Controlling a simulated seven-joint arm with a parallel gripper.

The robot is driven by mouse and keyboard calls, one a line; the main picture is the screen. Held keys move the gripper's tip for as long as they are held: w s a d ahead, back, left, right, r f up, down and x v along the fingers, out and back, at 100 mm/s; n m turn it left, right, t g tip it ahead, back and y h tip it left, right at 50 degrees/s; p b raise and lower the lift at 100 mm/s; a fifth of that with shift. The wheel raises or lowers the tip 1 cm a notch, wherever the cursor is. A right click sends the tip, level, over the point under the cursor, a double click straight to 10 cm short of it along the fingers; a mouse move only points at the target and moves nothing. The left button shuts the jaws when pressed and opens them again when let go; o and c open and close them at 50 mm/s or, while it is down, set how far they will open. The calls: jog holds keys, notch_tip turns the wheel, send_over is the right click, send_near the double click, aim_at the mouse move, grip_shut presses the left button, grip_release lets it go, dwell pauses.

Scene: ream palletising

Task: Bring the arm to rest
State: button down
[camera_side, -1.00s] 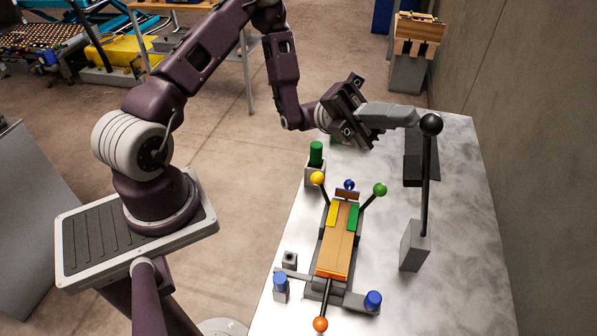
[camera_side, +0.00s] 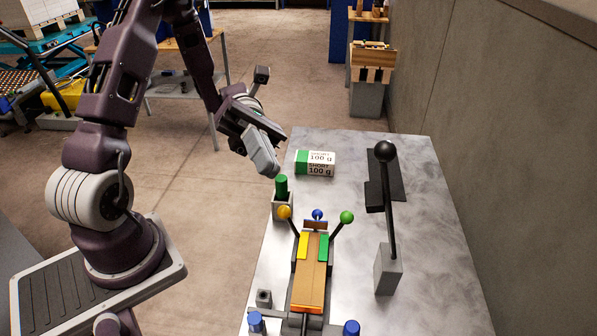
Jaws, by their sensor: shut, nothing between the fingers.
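My gripper (camera_side: 276,172) is shut and empty. It hangs at the left edge of the grey metal table, fingers pointing down and to the right, just above the green cylinder (camera_side: 281,185) in its small grey holder (camera_side: 283,208). I cannot tell whether the tip touches the cylinder. My arm reaches in from the left, bent at the elbow.
A white and green ream marked 100 g (camera_side: 316,163) lies on the table (camera_side: 365,148). In front stands a fixture with a brown block (camera_side: 310,275) and levers with yellow, blue and green knobs. A black-knobbed lever (camera_side: 386,152) rises at the right.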

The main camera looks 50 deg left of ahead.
jog(key=s+f+m+t+y, duration=0.2)
jog(key=s+m+y, duration=0.6)
jog(key=m+y, duration=0.45)
jog(key=a+r+m+t+y, duration=0.4)
jog(key=a+m+t+y, duration=0.1)
jog(key=m+t, duration=0.4)
jog(key=shift+w+r+m+t, duration=0.25)
jog(key=shift+m+t, duration=0.15)
jog(key=shift+m, duration=0.05)
